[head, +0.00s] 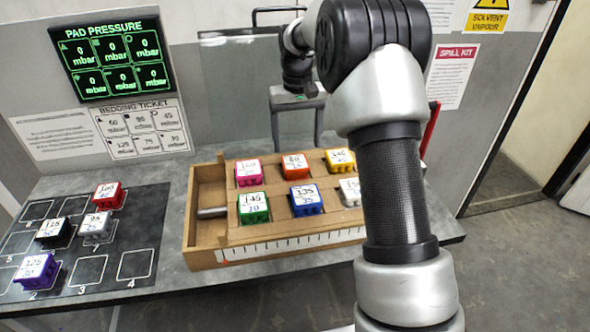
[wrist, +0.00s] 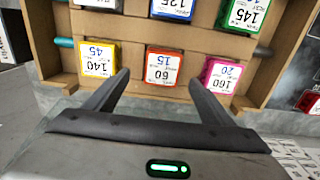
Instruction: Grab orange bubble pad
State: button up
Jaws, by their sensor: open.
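The orange bubble pad (head: 295,166), with a white top marked 60 and 15, sits in the back row of a wooden tray (head: 206,258). In the wrist view the orange pad (wrist: 163,66) lies between and just beyond the fingertips. My gripper (head: 297,146) is open and empty behind the tray's back row, its two fingers spread wide to either side of the orange pad. The fingers also show in the wrist view (wrist: 158,78). I cannot tell the exact height of the fingertips above the pad.
A pink pad (head: 248,172) and a yellow pad (head: 340,160) flank the orange one. Green (head: 253,208), blue (head: 306,200) and white pads stand in the front row. A dark mat (head: 135,265) on the left holds several pads. My arm hides the tray's right end.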

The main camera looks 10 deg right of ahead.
aim_at(295, 161)
jog(key=shift+a+f, duration=0.15)
jog(key=shift+f, duration=1.6)
jog(key=shift+a+f, duration=0.1)
jog(key=shift+f, duration=1.6)
jog(key=c, duration=1.2)
